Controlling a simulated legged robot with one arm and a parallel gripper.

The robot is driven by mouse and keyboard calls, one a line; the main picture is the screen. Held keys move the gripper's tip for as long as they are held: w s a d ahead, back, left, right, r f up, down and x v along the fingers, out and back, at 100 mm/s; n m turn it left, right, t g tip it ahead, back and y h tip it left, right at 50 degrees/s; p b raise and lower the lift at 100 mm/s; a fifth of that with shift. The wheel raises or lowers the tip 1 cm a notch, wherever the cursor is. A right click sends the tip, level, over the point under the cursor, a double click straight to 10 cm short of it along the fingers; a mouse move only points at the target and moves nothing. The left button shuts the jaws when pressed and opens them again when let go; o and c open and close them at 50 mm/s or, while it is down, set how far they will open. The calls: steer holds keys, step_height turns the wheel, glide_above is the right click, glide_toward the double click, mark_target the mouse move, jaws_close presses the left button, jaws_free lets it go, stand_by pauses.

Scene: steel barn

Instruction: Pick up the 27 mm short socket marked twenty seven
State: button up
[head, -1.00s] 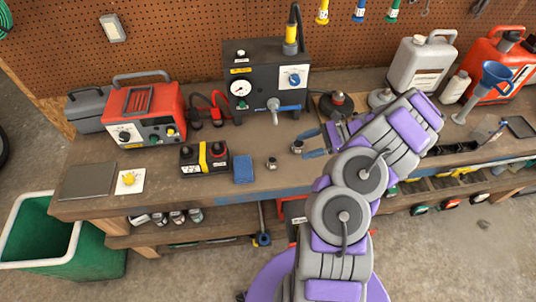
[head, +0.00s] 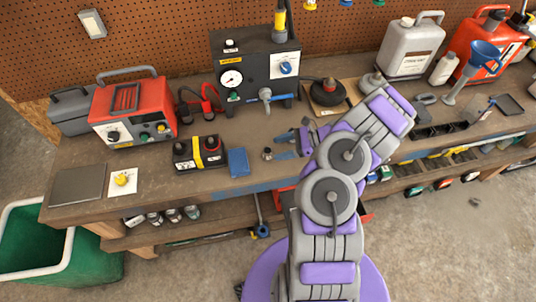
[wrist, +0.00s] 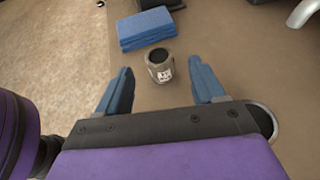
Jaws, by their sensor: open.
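In the wrist view the socket (wrist: 160,66) stands upright with a dark open top and a white marking I cannot read surely. My gripper (head: 279,147) is open and empty. In the wrist view its two blue fingers (wrist: 160,70) point toward the socket, which sits between and slightly beyond the tips, touching neither. A second round metal part (wrist: 264,118) shows at the right, partly hidden behind my gripper body.
The blue pad (head: 238,162) lies just left of the socket, with a black battery with a yellow band (head: 200,152) beyond it. A black gauge box (head: 257,72) with a tap stands behind. A dark round base (head: 328,93) stands behind my gripper. The bench front edge is close.

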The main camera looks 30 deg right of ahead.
mark_target(267, 150)
steer(key=shift+w+a+f, duration=0.15)
steer(key=shift+w+a, duration=0.05)
steer(key=shift+a, duration=0.4)
steer(key=shift+d+f+b+x, duration=0.15)
steer(key=shift+b+x, duration=0.25)
steer(key=shift+x, duration=0.6)
steer(key=shift+d+f+b+x, duration=0.15)
steer(key=shift+b+x, duration=0.2)
steer(key=shift+x, duration=0.6)
steer(key=shift+w+a, duration=0.2)
steer(key=shift+a, duration=0.4)
steer(key=shift+d, duration=0.25)
steer(key=c, duration=0.9)
steer(key=shift+a, duration=0.15)
steer(key=shift+c, duration=1.2)
